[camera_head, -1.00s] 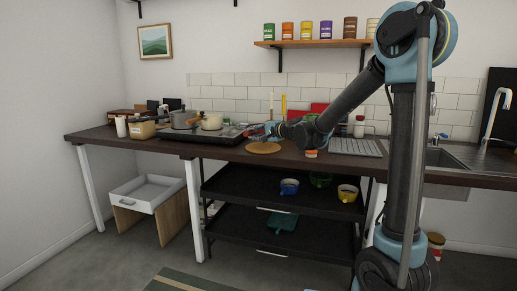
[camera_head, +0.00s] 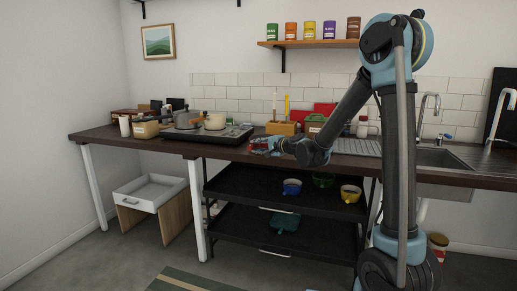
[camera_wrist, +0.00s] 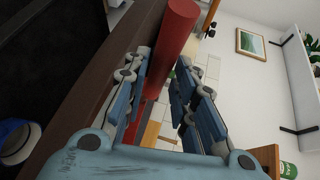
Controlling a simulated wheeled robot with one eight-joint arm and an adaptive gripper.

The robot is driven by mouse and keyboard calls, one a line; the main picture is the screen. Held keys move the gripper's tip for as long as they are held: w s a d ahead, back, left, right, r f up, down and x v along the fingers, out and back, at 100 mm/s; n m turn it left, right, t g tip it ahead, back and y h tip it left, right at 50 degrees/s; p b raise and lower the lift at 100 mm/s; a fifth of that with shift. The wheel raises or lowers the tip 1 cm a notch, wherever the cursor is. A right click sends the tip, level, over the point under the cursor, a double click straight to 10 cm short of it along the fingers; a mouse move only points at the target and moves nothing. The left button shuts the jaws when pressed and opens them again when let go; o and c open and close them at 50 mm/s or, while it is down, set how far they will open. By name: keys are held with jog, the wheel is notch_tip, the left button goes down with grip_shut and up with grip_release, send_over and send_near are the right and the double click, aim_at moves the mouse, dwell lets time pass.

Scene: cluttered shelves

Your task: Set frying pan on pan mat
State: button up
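My gripper (camera_head: 254,146) is low over the counter, right of the hob, in the head view. In the wrist view its two blue fingers (camera_wrist: 162,62) stand on either side of a thick red bar (camera_wrist: 177,22). The bar looks like the frying pan's handle, held between them. Red also shows at the gripper (camera_head: 274,142) in the head view. The pan's body cannot be made out in either view. The round brown pan mat is not distinguishable now; the gripper and what it holds cover that spot.
The black hob (camera_head: 236,134) with two pots (camera_head: 214,121) is left of the gripper. A wooden utensil block (camera_head: 283,128) stands close behind. The drying rack (camera_head: 357,147) and sink are to the right. Mugs (camera_head: 292,187) sit on the dark shelf below.

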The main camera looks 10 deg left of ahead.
jog(key=shift+o, duration=0.3)
jog(key=shift+d, duration=0.15)
jog(key=v, duration=1.1)
jog(key=s+d+f+n+g+h, duration=0.2)
jog(key=s+d+f+h, duration=0.2)
jog(key=s+d, duration=0.7)
jog(key=s+d+f+n+g+h, duration=0.2)
jog(key=s+d+f+h, duration=0.2)
jog(key=s+d+f, duration=0.3)
jog(key=s+d+f+n+g+h, duration=0.2)
jog(key=s+d+f+h, duration=0.3)
jog(key=s+d, duration=1)
jog(key=d+f+n, duration=0.1)
jog(key=d, duration=0.3)
jog(key=shift+f, duration=0.25)
jog(key=shift+w, duration=0.1)
jog(key=shift+w+f, duration=0.2)
jog(key=shift+w, duration=0.2)
